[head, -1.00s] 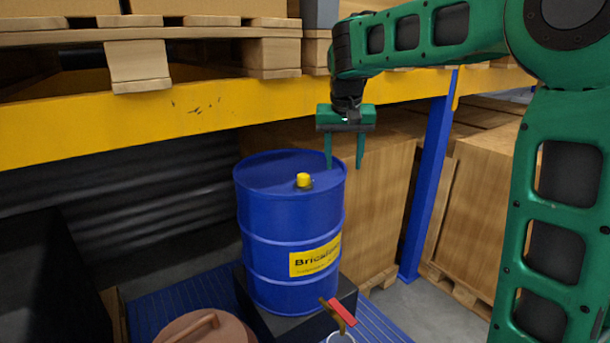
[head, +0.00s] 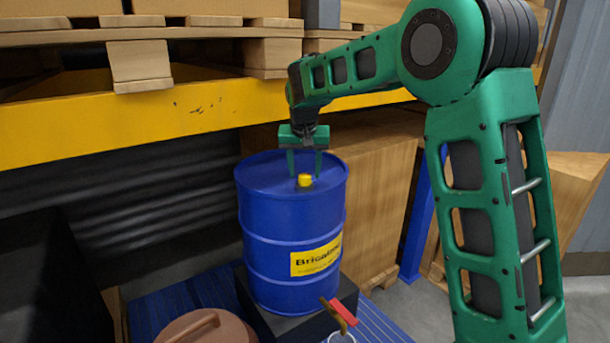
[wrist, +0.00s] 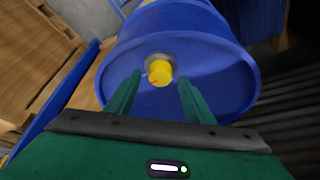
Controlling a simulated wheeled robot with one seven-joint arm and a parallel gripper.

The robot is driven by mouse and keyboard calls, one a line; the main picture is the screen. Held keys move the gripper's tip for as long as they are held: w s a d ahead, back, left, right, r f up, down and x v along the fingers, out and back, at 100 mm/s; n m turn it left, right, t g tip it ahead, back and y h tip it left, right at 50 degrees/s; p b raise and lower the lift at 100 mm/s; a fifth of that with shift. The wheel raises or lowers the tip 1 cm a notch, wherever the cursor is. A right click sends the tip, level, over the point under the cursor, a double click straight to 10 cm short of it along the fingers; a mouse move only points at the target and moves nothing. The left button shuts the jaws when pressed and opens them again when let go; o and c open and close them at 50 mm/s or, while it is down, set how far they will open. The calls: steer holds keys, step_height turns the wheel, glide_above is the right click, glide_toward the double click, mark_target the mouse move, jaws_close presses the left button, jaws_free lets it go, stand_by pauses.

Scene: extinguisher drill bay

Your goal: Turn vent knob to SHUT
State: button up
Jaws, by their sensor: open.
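The yellow vent knob (head: 305,180) sits on the top of a blue drum (head: 290,225). In the wrist view the knob (wrist: 160,72) stands on a grey round base, with a small reddish mark on its face. My gripper (head: 305,175) points down over the drum top, its two green fingers apart and empty. In the wrist view the open fingers (wrist: 155,95) lie on either side of the knob's line, with the knob ahead of them. I cannot tell whether the fingertips reach the knob's height. No SHUT marking is readable.
A yellow shelf beam (head: 130,122) with pallets above runs behind the drum. A large wooden crate (head: 380,200) stands behind right. The drum stands on a black block on a blue slatted platform (head: 170,300).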

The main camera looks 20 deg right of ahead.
steer(key=shift+w+d+f, duration=0.1)
steer(key=shift+w+f, duration=0.15)
steer(key=shift+f, duration=0.45)
steer(key=shift+c, duration=0.5)
steer(key=c, duration=0.9)
steer(key=shift+d, duration=0.4)
steer(key=shift+a, duration=0.2)
